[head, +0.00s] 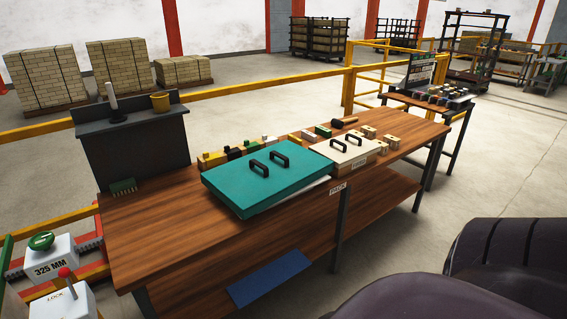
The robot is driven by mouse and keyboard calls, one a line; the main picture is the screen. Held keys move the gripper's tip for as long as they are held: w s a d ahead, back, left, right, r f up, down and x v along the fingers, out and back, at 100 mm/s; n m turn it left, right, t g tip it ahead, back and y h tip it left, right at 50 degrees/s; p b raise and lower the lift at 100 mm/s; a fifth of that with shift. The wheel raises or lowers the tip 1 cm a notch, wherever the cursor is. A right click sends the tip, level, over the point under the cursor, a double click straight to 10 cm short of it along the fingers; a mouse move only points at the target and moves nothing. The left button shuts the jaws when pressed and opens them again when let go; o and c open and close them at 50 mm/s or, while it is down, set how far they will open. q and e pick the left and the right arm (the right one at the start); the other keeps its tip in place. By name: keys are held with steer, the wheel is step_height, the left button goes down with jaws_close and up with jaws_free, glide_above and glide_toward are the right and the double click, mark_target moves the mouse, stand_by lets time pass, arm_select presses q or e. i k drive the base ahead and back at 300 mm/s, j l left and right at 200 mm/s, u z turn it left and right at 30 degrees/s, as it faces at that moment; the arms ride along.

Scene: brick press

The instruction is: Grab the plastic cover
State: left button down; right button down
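A large teal cover (262,188) with two black handles lies on the wooden workbench, left of the middle. It sits slightly raised, with a pale edge showing under its right side. A smaller cream cover (343,148), also with two black handles, lies right behind it to the right. Small white labels (338,189) are at the bench's front edge, too small to read surely. Which cover is plastic I cannot tell from the material alone. Neither of my grippers is in view.
A row of small blocks (237,151) lies behind the covers. Control boxes (50,258) stand at lower left. The bench's left front is clear.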

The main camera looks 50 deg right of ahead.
mark_target(249, 184)
steer(key=z, duration=1.5)
steer(key=i+l+u, duration=0.15)
steer(key=u, duration=0.7)
steer(key=i+l+u, duration=0.25)
steer(key=l, duration=0.15)
steer(key=l+u, duration=0.25)
steer(key=l, duration=0.1)
